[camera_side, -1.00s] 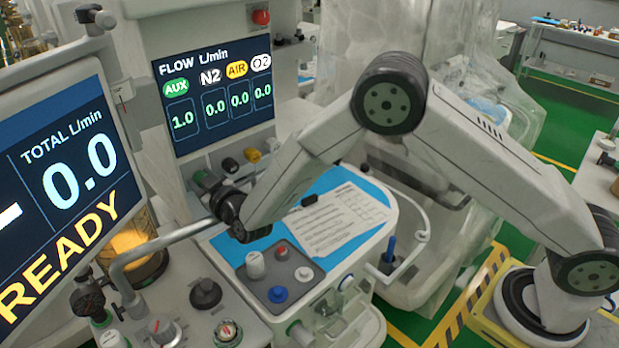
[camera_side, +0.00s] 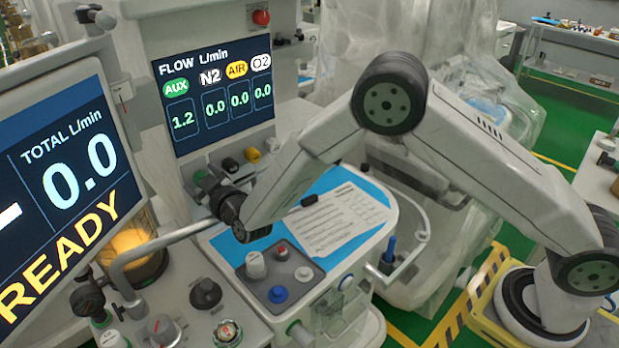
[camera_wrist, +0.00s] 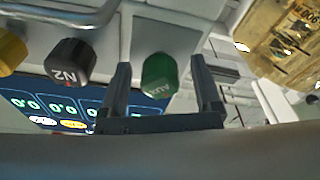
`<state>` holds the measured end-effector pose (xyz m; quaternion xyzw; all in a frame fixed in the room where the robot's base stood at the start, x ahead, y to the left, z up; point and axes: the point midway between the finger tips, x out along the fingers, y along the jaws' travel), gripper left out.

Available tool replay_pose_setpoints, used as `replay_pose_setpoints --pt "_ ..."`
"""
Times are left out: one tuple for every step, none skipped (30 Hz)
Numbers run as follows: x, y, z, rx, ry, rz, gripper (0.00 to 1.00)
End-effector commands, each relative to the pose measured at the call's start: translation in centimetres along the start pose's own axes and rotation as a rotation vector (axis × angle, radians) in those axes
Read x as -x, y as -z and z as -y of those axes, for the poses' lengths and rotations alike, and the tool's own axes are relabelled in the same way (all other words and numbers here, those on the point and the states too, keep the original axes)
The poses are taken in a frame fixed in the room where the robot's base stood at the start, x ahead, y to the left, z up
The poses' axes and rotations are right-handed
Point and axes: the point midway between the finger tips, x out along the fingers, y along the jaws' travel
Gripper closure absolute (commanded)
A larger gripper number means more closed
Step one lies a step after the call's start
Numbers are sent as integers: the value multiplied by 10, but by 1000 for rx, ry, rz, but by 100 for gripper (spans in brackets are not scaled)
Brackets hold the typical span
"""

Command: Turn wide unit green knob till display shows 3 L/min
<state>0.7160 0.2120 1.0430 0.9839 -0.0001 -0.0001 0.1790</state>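The wide unit's flow display (camera_side: 211,88) reads AUX 1.2, with N2, AIR and O2 at 0.0. The green AUX knob (camera_wrist: 160,75) sits between the two fingers of my gripper (camera_wrist: 161,75) in the wrist view. The fingers stand on either side of the knob, with a visible gap at each side, so I see no clear contact.
The black N2 knob (camera_wrist: 70,62) and the yellow knob (camera_wrist: 10,52) are left of the green one in the wrist view. A grey rail (camera_side: 165,241) runs below my gripper in the side view. The other screen (camera_side: 62,190) reads 0.0 and READY.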

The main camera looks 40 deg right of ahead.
Motion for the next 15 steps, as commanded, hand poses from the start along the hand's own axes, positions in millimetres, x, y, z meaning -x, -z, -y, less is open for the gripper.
replay_pose_setpoints --pt "0 0 0 0 0 0 18" --pt "0 0 0 0 0 0 18" --pt "0 0 0 0 0 0 18" --pt "0 0 0 0 0 0 18" --pt "0 0 0 0 0 0 18" --pt "1 0 0 0 0 0 18" --pt "1 0 0 0 0 0 18" --pt "2 0 0 0 1 0 18" --pt "3 0 0 0 1 1 18" --pt "4 0 0 0 1 1 18" --pt "6 0 0 0 1 1 18" --pt "8 0 0 0 1 0 18" --pt "10 0 0 0 1 0 18" --pt "12 0 0 0 1 0 18" --pt "15 0 0 0 1 0 18"
